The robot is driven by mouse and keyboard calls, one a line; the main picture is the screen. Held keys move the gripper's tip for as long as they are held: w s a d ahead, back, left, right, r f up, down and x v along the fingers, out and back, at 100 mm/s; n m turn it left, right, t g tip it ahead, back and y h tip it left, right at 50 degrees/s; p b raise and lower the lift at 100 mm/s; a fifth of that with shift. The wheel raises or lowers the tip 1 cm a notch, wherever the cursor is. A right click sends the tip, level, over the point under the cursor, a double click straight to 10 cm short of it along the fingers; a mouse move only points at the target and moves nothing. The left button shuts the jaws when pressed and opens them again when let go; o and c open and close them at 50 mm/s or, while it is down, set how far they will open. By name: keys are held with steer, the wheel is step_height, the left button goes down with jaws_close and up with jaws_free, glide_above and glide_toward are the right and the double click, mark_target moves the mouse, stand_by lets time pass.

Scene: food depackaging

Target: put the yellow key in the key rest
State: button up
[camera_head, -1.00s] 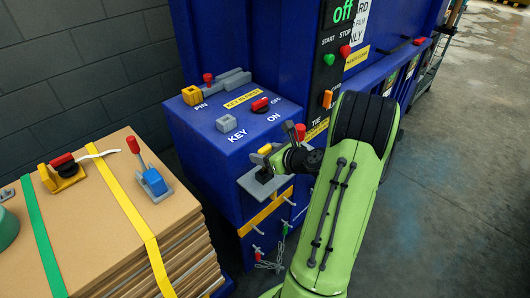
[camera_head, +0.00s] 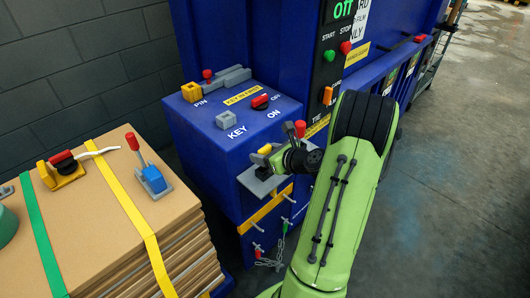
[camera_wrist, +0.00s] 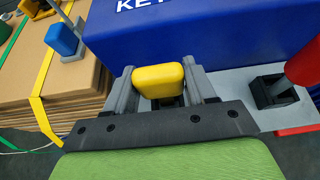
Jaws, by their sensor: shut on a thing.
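My gripper (camera_wrist: 165,88) is shut on the yellow key (camera_wrist: 158,80), whose rounded yellow head sits between the two grey fingers in the wrist view. In the head view the yellow key (camera_head: 265,149) shows as a small patch beside my wrist, above a grey plate (camera_head: 252,183) on the front of the blue machine. The key rest appears to be the grey block (camera_head: 227,120) beside the word KEY on the machine's top, left of and beyond my gripper. It is apart from the key. The key's lower part is hidden by my gripper.
The blue machine's top carries a red rotary switch (camera_head: 260,101) and a yellow-and-grey pin latch (camera_head: 192,92). A red handle (camera_wrist: 303,64) stands close at the right in the wrist view. Strapped cardboard (camera_head: 100,210) with tools stands at the left.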

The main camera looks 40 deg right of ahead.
steer(key=shift+f+b, duration=0.8)
steer(key=shift+f, duration=0.55)
steer(key=o, duration=1.1)
steer(key=p+v, duration=0.2)
steer(key=v, duration=1.3)
steer(key=shift+s+r+p, duration=0.1)
steer(key=shift+s+p, duration=0.2)
steer(key=shift+s, duration=0.05)
steer(key=shift+w, duration=0.1)
